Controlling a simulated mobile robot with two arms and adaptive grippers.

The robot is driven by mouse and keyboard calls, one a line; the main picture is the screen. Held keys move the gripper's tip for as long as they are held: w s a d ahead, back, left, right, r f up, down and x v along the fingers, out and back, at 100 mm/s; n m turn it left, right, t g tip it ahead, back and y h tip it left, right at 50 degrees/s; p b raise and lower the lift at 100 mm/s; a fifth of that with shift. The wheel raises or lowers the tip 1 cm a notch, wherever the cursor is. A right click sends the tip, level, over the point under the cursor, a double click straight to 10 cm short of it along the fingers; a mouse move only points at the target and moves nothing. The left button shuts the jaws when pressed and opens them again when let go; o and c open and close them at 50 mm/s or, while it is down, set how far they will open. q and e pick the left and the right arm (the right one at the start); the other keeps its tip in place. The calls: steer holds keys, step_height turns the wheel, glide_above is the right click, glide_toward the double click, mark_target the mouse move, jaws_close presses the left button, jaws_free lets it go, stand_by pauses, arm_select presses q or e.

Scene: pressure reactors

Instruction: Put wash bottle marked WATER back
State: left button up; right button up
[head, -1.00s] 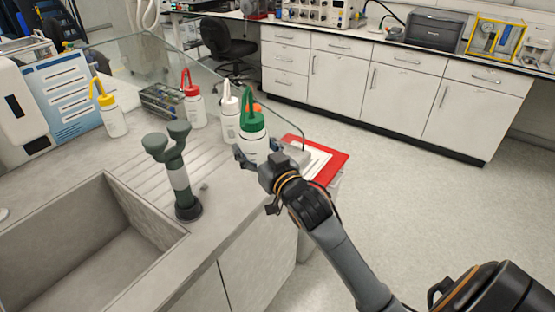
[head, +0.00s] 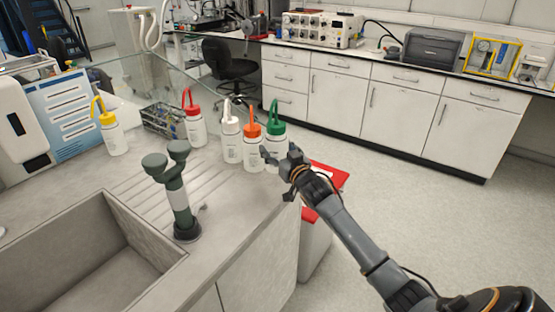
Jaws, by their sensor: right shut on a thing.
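A white wash bottle with a green cap and spout (head: 276,141) is at the right end of a row of bottles at the counter's edge. My right gripper (head: 276,163) is shut on its lower body, partly hiding it. To its left are wash bottles with an orange cap (head: 253,154), a white cap (head: 231,143) and a red cap (head: 195,126). A yellow-capped one (head: 113,136) stands farther left. The labels are too small to read. I cannot tell whether the green-capped bottle touches the counter. My left gripper is not in view.
A green tap-like fitting (head: 178,190) rises beside the sink (head: 105,260). The drainboard (head: 135,180) is mostly clear.

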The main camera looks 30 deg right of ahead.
mark_target(277, 158)
steer(key=shift+w+d+f, duration=0.25)
steer(key=shift+d+f, duration=0.05)
steer(key=shift+f, duration=0.1)
step_height(277, 158, down, 3)
steer(key=shift+f, duration=0.1)
steer(key=shift+f, duration=0.1)
steer(key=o, duration=0.8)
steer(key=shift+f, duration=0.1)
